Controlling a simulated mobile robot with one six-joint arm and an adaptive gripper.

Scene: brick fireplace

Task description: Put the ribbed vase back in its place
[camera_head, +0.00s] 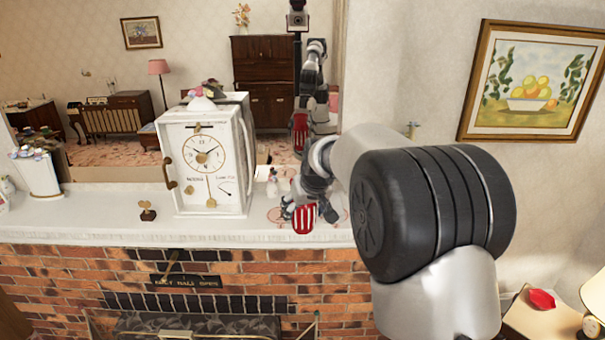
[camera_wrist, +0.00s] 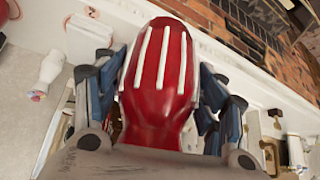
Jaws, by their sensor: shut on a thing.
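The ribbed vase is glossy red with raised white ribs. It shows in the head view (camera_head: 303,219) above the right part of the white mantel shelf (camera_head: 110,226). My gripper (camera_head: 310,206) is shut on it. In the wrist view the vase (camera_wrist: 163,70) sits between the two blue-and-grey fingers of my gripper (camera_wrist: 160,105), its narrower part towards the palm. In the head view its lower end overlaps the shelf's front edge. I cannot tell whether it touches the shelf. Faint reddish ring marks (camera_head: 274,214) show on the shelf beside my gripper.
A tall white clock (camera_head: 205,160) stands left of my gripper. A small white vase (camera_head: 272,184) stands between them, also in the wrist view (camera_wrist: 51,66). A mirror behind reflects my arm and the vase. A small brown ornament (camera_head: 147,211) and white planter (camera_head: 39,174) stand further left.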

